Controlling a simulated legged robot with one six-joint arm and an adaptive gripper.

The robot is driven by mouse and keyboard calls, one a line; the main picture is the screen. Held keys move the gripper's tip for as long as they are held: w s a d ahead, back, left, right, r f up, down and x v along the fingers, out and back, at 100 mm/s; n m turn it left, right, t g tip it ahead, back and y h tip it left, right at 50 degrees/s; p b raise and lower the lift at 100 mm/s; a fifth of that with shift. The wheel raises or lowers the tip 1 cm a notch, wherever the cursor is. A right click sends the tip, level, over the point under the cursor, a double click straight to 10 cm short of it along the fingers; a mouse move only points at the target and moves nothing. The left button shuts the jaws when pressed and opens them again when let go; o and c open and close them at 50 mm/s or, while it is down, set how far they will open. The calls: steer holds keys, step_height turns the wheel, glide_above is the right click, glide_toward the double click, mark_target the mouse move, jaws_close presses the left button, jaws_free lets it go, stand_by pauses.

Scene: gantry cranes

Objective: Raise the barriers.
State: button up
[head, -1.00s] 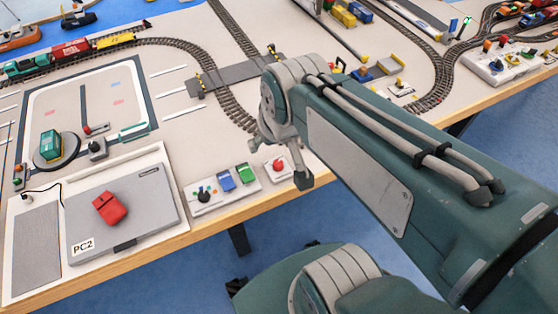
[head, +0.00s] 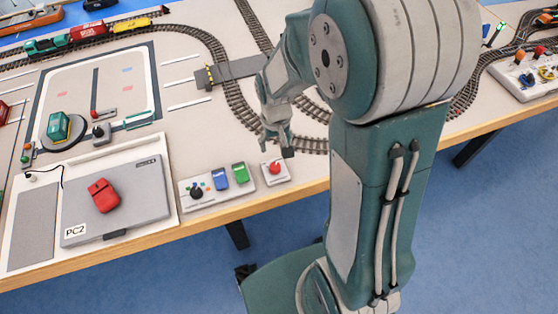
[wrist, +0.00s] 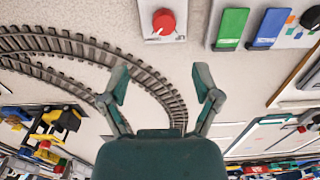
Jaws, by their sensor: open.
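A yellow-and-black striped barrier (head: 210,76) stands at the left end of the grey level crossing (head: 238,70) in the head view. Its angle is too small to tell. The crossing's right end is hidden behind my arm. A small white plate (head: 285,178) with a round red control (head: 274,168) lies near the table's front edge. The red control also shows at the top of the wrist view (wrist: 163,19). My gripper (head: 277,148) is open and empty, pointing down just behind the red control. In the wrist view my fingertips (wrist: 162,80) are apart, with the control beyond them.
A white panel (head: 208,200) with a black knob, a blue switch (head: 220,179) and a green switch (head: 239,173) lies left of the red control. A grey laptop (head: 140,205) marked PC2 with a red mouse on it is further left. Curved track (head: 240,110) runs behind my gripper.

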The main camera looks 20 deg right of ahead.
mark_target(275, 166)
steer(key=f, duration=1)
steer(key=shift+a+f, duration=0.1)
steer(key=shift+a, duration=0.35)
steer(key=shift+c, duration=0.4)
steer(key=c, duration=0.5)
steer(key=shift+d, duration=0.1)
jaws_close()
